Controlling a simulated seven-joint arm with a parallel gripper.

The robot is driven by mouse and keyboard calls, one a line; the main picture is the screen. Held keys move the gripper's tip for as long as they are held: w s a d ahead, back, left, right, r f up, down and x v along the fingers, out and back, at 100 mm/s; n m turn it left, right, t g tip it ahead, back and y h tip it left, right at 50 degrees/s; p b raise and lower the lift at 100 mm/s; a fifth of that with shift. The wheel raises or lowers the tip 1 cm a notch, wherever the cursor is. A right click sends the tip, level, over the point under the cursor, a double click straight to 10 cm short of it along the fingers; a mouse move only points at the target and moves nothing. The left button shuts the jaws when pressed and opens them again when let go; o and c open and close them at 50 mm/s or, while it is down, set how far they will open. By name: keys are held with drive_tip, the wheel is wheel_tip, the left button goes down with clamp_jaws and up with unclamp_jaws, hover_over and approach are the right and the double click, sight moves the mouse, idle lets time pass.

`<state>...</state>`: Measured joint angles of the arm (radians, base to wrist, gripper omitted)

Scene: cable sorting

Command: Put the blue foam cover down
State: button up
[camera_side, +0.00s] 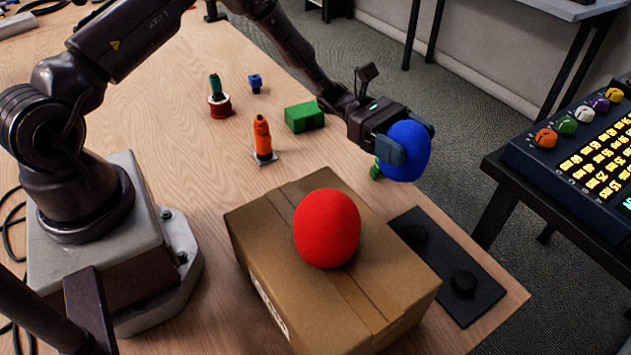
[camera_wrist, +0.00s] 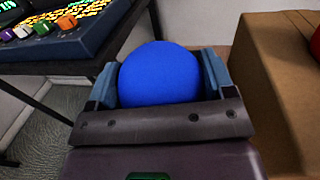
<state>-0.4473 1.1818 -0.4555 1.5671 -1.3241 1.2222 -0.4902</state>
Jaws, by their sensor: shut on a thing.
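The blue foam cover (camera_side: 408,152) is a round, smooth piece held between the two fingers of my gripper (camera_side: 392,148). In the side view it is in the air, beyond the cardboard box and near the table's right edge. In the wrist view the blue foam cover (camera_wrist: 160,74) fills the space between the fingers of my gripper (camera_wrist: 160,85), one on each side. Its underside is hidden in the wrist view.
A red foam cover (camera_side: 327,228) sits on a closed cardboard box (camera_side: 262,222). A black plate with two round knobs (camera_side: 480,300) lies right of the box. Orange (camera_side: 262,138), green (camera_side: 304,117), red-and-green (camera_side: 218,100) and blue (camera_side: 255,82) items stand farther back. A control panel (camera_side: 570,150) is at right.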

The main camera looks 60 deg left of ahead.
drive_tip(key=s+a+f+n+t+y, duration=0.2)
drive_tip(key=s+a+n+t+y, duration=0.85)
drive_tip(key=a+t, duration=0.3)
drive_tip(key=shift+n, duration=0.35)
drive_tip(key=shift+s+a+f, duration=0.1)
drive_tip(key=shift+a+f, duration=0.1)
drive_tip(key=shift+f, duration=1.85)
drive_tip(key=shift+a+f, duration=0.15)
drive_tip(key=shift+f, duration=1.85)
drive_tip(key=o, duration=0.9)
drive_tip(key=shift+f, duration=0.15)
drive_tip(key=shift+c, duration=0.2)
